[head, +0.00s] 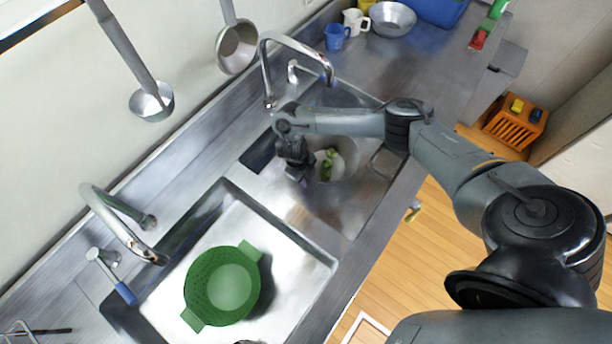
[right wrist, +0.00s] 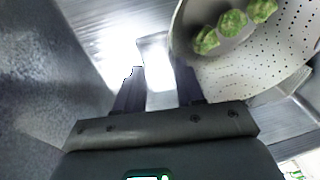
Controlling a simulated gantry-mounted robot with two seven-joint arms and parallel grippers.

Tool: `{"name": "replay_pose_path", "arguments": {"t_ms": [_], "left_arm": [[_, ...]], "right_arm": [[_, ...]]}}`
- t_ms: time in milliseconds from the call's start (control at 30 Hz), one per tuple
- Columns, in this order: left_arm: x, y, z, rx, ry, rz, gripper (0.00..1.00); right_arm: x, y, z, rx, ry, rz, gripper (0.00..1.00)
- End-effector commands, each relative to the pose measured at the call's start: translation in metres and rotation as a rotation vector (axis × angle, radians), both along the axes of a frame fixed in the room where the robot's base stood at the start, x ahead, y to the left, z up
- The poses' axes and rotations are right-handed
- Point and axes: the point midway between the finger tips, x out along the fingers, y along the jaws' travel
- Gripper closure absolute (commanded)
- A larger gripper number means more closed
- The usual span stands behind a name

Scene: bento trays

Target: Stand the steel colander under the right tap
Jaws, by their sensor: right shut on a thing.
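The steel colander (head: 347,150) is over or in the right sink basin, with green florets (head: 329,163) inside; I cannot tell whether it touches the bottom. In the right wrist view its perforated wall (right wrist: 275,62) fills the upper right, with several green pieces inside. My right gripper (head: 297,177) is at its left side, shut on its handle (right wrist: 156,62), which shows between the fingers. The right tap (head: 287,42) arches over the back of the right basin, its spout end behind the colander in the head view. My left gripper is not in view.
A green colander (head: 222,285) sits in the left basin under the left tap (head: 125,225). Ladles (head: 150,100) hang on the wall. A metal bowl (head: 392,18), white jug (head: 355,22) and blue mug (head: 337,37) stand on the far counter. An orange crate (head: 515,122) is on the floor.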

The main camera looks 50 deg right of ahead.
Motion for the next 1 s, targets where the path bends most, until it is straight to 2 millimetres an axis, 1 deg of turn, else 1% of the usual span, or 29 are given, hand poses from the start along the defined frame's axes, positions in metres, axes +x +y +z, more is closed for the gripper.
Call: {"name": "replay_pose_path", "arguments": {"t_ms": [67, 100, 233, 533, 667, 767, 1000], "left_arm": [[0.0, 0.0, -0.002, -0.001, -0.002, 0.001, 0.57], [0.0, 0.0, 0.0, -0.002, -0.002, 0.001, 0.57], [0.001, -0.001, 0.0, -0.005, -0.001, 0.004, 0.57], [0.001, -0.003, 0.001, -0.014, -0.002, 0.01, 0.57], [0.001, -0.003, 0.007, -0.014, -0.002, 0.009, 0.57], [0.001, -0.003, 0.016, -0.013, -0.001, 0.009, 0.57], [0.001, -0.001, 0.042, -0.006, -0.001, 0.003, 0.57]], "right_arm": [[0.0, 0.0, -0.002, -0.001, 0.0, 0.0, 1.0], [0.0, 0.0, -0.001, 0.0, 0.0, 0.0, 0.56], [0.0, 0.0, -0.001, 0.0, 0.0, 0.0, 0.36], [0.0, 0.0, 0.0, 0.0, 0.0, -0.001, 0.36], [0.002, 0.001, 0.009, 0.0, -0.001, 0.0, 0.36], [0.004, 0.002, 0.023, -0.001, -0.003, 0.002, 0.36], [0.01, 0.008, 0.067, -0.001, -0.004, 0.003, 0.36]]}}
